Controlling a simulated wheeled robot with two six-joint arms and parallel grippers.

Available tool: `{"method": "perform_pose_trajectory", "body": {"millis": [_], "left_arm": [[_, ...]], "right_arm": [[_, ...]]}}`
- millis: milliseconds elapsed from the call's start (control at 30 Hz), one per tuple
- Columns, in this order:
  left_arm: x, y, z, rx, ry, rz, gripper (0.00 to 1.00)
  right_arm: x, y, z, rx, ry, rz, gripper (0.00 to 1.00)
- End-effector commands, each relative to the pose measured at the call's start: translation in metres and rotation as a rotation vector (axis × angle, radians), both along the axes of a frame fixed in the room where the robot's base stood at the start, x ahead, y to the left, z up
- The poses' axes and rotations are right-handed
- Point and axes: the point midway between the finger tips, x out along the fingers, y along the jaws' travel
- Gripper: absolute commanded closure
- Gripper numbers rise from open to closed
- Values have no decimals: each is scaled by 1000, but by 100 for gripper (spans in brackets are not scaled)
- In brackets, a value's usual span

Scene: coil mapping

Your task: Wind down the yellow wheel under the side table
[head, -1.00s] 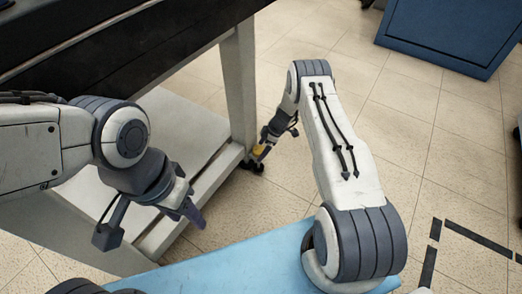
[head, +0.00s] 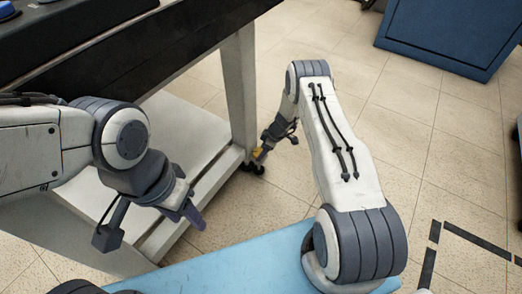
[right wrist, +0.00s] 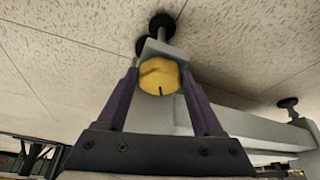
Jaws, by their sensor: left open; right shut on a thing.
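The yellow wheel (right wrist: 158,77) is at the foot of the side table's near right leg (head: 240,90). A small part of it shows in the head view (head: 257,153). My right gripper (head: 264,148) is low beside that leg. In the right wrist view, its two dark fingers (right wrist: 160,95) stand on either side of the wheel, shut on it. The side table (head: 175,115) has a dark top edge and a pale lower shelf. My left gripper (head: 190,212) hangs in front of the table, open and empty.
Dark casters stand under the table, one in the right wrist view (right wrist: 160,24). A blue cabinet (head: 450,35) stands at the top right. A light blue surface (head: 230,265) lies at the front.

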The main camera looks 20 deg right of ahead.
Motion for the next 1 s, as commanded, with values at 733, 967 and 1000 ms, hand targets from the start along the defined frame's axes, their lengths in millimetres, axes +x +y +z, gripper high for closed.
{"method": "perform_pose_trajectory", "body": {"millis": [733, 967, 1000], "left_arm": [[0, 0, -123, 1, 1, 0, 50], [0, 0, -145, 0, 0, 0, 50], [0, 0, -148, 0, 0, 0, 50]], "right_arm": [[-7, 9, -10, 0, -1, -665, 87], [-8, 11, -5, -1, 2, -787, 87], [-8, 11, -5, 0, 1, -803, 87]]}}
